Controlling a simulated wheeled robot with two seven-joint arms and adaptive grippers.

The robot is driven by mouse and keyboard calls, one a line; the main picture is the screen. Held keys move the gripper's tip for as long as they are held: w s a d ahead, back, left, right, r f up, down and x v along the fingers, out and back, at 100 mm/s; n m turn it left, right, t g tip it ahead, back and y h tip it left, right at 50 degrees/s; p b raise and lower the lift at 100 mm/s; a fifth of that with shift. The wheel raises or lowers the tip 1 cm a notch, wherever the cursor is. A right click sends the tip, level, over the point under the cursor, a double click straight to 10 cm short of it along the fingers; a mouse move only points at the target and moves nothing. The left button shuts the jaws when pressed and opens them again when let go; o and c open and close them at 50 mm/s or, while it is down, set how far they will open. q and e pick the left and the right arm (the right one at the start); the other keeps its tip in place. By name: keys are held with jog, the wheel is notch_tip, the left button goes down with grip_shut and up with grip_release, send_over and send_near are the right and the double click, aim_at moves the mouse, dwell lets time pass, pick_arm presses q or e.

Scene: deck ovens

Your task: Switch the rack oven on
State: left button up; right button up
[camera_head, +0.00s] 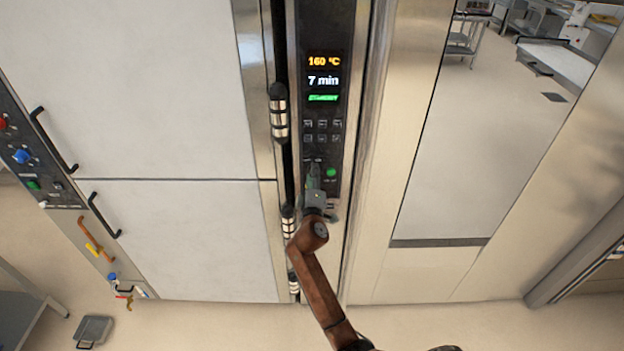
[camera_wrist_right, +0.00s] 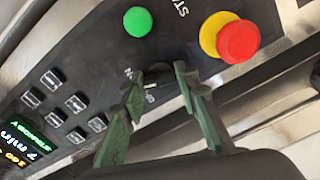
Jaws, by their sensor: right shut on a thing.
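The rack oven's dark control panel (camera_head: 323,75) stands upright in the middle of the head view. Its display (camera_head: 323,80) reads 160 °C and 7 min, with a green line below; in the wrist view that line (camera_wrist_right: 33,137) reads STANDBY. My right gripper (camera_head: 314,178) is at the lower panel. In the right wrist view its green fingers (camera_wrist_right: 160,82) are closed around a small dark switch knob (camera_wrist_right: 156,72), mostly hidden between the tips. Part of a white label shows beside it. My left gripper is out of view.
A green button (camera_wrist_right: 138,21) and a red stop button on a yellow collar (camera_wrist_right: 238,41) sit close to the knob. Several small keys (camera_wrist_right: 65,105) lie on the other side. A steel door with a window (camera_head: 440,150) is to the right.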

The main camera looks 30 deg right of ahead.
jog(key=shift+f+m+b, duration=0.15)
jog(key=shift+m+b, duration=0.4)
jog(key=shift+m, duration=0.55)
jog(key=o, duration=1.1)
jog(key=shift+o, duration=0.2)
jog(key=v, duration=0.7)
jog(key=shift+s, duration=0.25)
jog(key=shift+a, duration=0.1)
